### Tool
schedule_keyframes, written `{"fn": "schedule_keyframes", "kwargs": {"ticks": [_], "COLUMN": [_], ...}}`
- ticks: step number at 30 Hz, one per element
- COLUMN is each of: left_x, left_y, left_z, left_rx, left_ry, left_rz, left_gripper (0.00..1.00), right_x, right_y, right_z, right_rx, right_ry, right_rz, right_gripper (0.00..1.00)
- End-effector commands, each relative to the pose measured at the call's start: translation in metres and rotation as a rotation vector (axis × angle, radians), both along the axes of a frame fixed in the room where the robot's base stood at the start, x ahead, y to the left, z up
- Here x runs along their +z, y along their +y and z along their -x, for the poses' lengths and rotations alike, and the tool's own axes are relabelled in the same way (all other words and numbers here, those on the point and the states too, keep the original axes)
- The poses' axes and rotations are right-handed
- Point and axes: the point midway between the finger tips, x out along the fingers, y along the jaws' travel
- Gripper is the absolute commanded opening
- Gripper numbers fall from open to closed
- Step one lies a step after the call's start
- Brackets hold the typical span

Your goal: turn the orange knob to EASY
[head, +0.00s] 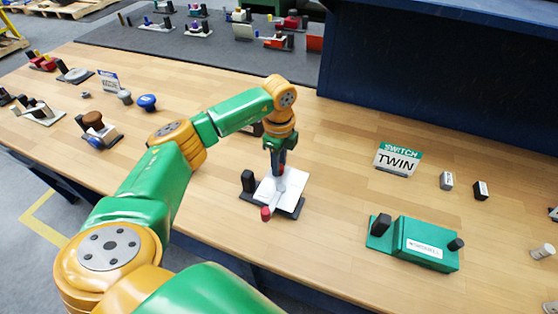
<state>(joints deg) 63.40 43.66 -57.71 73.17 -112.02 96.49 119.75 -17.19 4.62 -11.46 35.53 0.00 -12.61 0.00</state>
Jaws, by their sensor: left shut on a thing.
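A valve device with a white plate (291,184) on a dark base stands on the wooden table near the middle of the head view. A grey lever with a red tip (266,214) points toward the front of it. My left gripper (281,171) reaches down from above over the white plate and is shut. A small orange-red bit shows at its fingertips and looks like the orange knob, mostly hidden by the fingers. No EASY marking can be read. My right gripper is not in view.
A black post (248,181) stands at the device's left side. A green box (425,244) and a sign reading SWITCH TWIN (397,160) are to the right. A dark blue panel (440,70) rises behind. Several small devices stand at the left and back.

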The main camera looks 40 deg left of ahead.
Motion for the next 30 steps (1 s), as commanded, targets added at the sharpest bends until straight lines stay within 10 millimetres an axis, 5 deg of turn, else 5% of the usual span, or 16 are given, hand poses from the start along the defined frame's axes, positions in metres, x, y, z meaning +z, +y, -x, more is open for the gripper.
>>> {"fn": "schedule_keyframes", "kwargs": {"ticks": [5, 6, 9, 20, 30], "left_x": [0.000, 0.000, 0.000, 0.006, 0.067], "left_y": [0.000, 0.000, 0.000, 0.000, 0.000], "left_z": [0.000, 0.000, 0.000, -0.001, 0.000], "left_rx": [-0.001, -0.001, -0.001, -0.002, 0.000], "left_ry": [0.000, 0.000, 0.000, -0.003, -0.002], "left_rz": [0.000, 0.000, 0.000, 0.000, 0.000], "left_gripper": [0.00, 0.34, 0.61, 0.62, 0.62], "right_x": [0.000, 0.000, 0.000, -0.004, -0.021], "right_y": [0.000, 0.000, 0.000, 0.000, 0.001], "right_z": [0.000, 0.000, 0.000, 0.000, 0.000], "right_rx": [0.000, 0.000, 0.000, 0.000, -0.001], "right_ry": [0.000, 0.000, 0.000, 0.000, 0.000], "right_rz": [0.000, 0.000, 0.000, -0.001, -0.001], "right_gripper": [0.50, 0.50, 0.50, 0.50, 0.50]}}
